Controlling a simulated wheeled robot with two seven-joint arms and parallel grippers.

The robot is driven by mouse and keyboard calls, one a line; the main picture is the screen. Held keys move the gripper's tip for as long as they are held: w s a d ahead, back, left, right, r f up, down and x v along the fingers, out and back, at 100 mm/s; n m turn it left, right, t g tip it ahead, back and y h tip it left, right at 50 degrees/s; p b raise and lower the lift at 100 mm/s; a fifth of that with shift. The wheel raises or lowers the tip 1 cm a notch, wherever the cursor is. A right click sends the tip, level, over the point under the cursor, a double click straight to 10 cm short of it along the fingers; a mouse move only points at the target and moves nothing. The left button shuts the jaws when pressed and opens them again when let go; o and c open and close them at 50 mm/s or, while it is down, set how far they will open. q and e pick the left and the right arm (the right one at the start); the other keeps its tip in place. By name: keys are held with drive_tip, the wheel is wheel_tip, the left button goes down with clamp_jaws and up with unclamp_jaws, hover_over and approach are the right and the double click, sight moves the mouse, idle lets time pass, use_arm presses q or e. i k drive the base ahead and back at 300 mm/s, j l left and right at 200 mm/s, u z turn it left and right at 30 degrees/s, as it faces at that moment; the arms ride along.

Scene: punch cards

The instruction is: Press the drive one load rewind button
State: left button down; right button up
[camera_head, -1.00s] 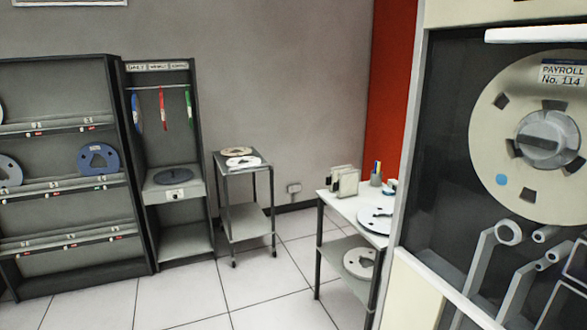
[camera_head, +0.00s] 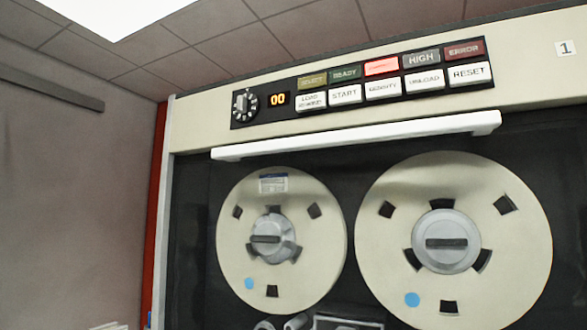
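The tape drive marked 1 (camera_head: 566,48) fills the right and middle of the head view. Its control panel (camera_head: 238,124) is a black strip near the top. Neither of my grippers is in view.
A white horizontal bar (camera_head: 358,136) juts out below the panel. Two cream tape reels (camera_head: 325,215) and (camera_head: 535,225) sit behind the drive's front. A round dial (camera_head: 244,103) is left of the display. A grey wall (camera_head: 75,200) is at the left.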

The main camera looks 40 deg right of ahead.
sight(317, 101)
drive_tip(key=l+z, duration=0.1)
drive_tip(key=z, duration=0.25)
drive_tip(key=k+l+z, duration=0.1)
drive_tip(key=z, duration=0.25)
drive_tip(key=l+z, duration=0.35)
drive_tip(key=k+j, duration=0.05)
drive_tip(key=j, duration=0.05)
